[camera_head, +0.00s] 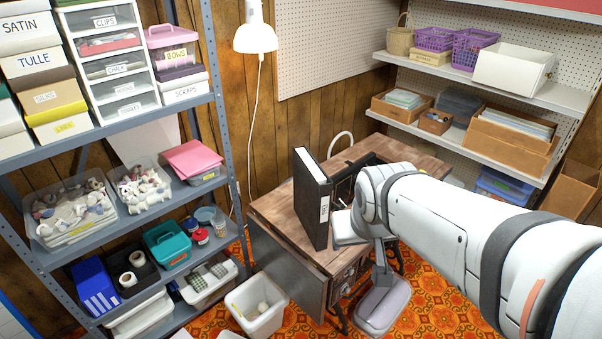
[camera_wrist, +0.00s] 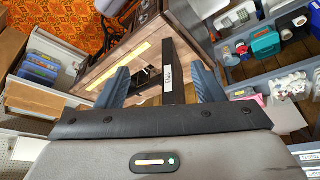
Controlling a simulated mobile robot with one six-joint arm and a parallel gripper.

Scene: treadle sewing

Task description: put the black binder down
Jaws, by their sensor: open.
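The black binder (camera_head: 312,200) stands upright on the wooden sewing table (camera_head: 274,208), close to its front edge. Its spine with a white label faces the front right. In the wrist view the narrow edge of the binder (camera_wrist: 173,76) and its label show between the two blue-grey fingers of my gripper (camera_wrist: 160,70). The fingers are open, with a visible gap on each side of the binder. In the head view my arm comes in from the right and hides most of my gripper and part of the tabletop beside the binder.
A grey shelf rack (camera_head: 226,150) with bins stands left of the table. A wall shelf (camera_head: 550,95) with boxes and baskets is at the right. A white bin (camera_head: 257,316) and a grey-cushioned stool (camera_head: 383,305) are on the patterned floor in front. The table's left part is bare.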

